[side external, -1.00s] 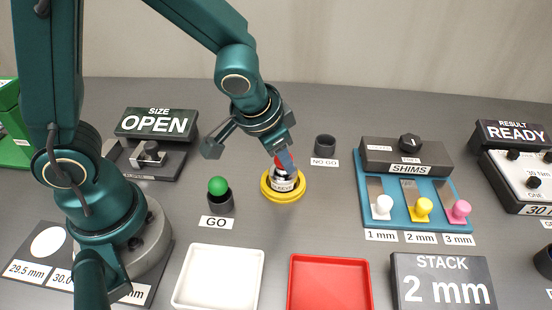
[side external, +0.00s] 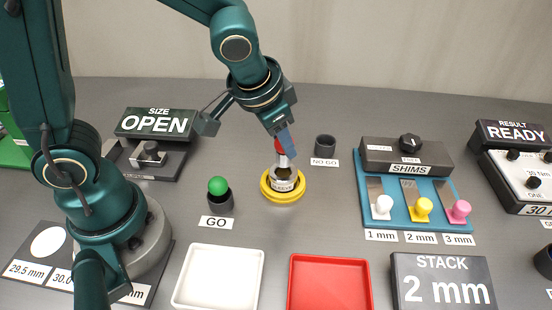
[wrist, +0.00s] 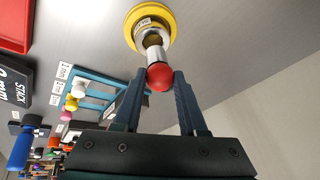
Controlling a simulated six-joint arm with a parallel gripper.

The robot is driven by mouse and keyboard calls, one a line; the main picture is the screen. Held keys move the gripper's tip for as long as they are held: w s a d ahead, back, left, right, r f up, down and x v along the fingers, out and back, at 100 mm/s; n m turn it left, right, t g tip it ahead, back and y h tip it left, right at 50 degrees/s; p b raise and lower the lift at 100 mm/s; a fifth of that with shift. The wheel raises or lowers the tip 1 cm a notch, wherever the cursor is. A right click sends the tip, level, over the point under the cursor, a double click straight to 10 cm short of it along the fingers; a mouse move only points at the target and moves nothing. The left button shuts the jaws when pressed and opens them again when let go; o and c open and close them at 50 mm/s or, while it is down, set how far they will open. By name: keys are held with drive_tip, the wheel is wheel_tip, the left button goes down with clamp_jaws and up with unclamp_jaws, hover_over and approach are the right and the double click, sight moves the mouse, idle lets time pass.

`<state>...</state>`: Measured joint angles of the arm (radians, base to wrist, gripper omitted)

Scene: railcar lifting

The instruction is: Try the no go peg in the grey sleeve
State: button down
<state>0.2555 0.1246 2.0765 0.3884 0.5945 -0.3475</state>
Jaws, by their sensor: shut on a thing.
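The no go peg, with a red ball knob (side external: 280,146) and a silver shank, stands roughly upright over the grey sleeve (side external: 284,180). My gripper (side external: 284,145) is shut on its red knob. In the wrist view the red knob (wrist: 160,77) sits between the two fingertips, and the shank points at the sleeve's mouth. The sleeve stands in a yellow ring (side external: 270,194) on the table. The shank shows above the sleeve; I cannot tell whether its tip is inside or just above the mouth.
The empty dark NO GO holder (side external: 325,145) stands behind right. The green-knobbed GO peg (side external: 218,186) is in its holder at left. A white tray (side external: 218,248) and red tray (side external: 330,258) lie in front. The shim rack (side external: 400,215) is right; the result panel reads READY.

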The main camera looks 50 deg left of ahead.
drive_tip(key=shift+r, duration=1.6)
